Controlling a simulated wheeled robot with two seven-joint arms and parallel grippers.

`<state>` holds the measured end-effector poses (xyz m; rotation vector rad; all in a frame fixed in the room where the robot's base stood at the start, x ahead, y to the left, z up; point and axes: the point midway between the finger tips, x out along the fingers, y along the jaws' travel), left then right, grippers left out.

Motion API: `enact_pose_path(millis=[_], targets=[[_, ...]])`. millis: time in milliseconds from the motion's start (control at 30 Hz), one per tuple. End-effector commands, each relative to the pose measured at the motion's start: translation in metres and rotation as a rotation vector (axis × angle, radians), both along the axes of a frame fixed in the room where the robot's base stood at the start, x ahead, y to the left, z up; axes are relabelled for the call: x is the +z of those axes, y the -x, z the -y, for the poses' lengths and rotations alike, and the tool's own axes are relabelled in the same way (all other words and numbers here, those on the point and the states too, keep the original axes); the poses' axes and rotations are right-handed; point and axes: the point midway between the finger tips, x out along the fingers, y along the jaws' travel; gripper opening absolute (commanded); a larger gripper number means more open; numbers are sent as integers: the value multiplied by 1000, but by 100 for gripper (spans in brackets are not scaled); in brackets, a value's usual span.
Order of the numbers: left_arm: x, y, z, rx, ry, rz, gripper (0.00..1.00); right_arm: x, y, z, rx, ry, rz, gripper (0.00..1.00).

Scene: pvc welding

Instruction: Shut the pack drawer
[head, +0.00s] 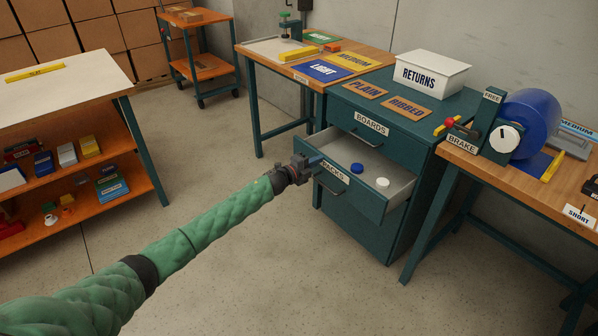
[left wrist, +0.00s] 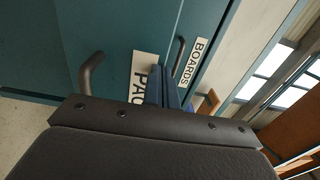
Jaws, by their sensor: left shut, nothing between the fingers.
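The pack drawer (head: 366,204), labelled PACKS, stands pulled out of the teal cabinet (head: 360,232) in the head view. A blue round item (head: 357,168) and a white round item (head: 382,183) lie inside it. My left gripper (head: 315,160) is shut and empty at the left end of the drawer front, close to the label. In the left wrist view its fingers (left wrist: 164,86) point at the drawer front and cover part of the label (left wrist: 143,72). I cannot tell whether they touch it. The drawer handle (left wrist: 90,72) is beside them. My right gripper is not in view.
The BOARDS drawer (head: 372,120) above is shut. A white RETURNS bin (head: 431,76) stands on the cabinet top. A wooden bench (head: 335,64) adjoins at left, and a bench with a blue roll (head: 530,122) stands at right. The floor (head: 240,250) before the drawer is clear.

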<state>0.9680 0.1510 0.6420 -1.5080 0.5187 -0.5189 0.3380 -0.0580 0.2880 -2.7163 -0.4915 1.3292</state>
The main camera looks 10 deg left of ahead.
Motion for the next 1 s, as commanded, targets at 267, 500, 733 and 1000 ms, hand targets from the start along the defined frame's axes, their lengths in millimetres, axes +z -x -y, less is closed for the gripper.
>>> enact_pose_path(millis=[267, 500, 733, 1000], targets=[[-2, -58, 46, 0, 1, 2, 0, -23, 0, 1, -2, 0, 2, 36], [-2, -92, 72, 0, 1, 1, 0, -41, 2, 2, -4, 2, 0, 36], [-1, -107, 84, -1, 0, 0, 0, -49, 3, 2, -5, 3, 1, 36], [-1, -111, 86, 0, 0, 0, 0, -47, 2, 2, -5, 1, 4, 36]])
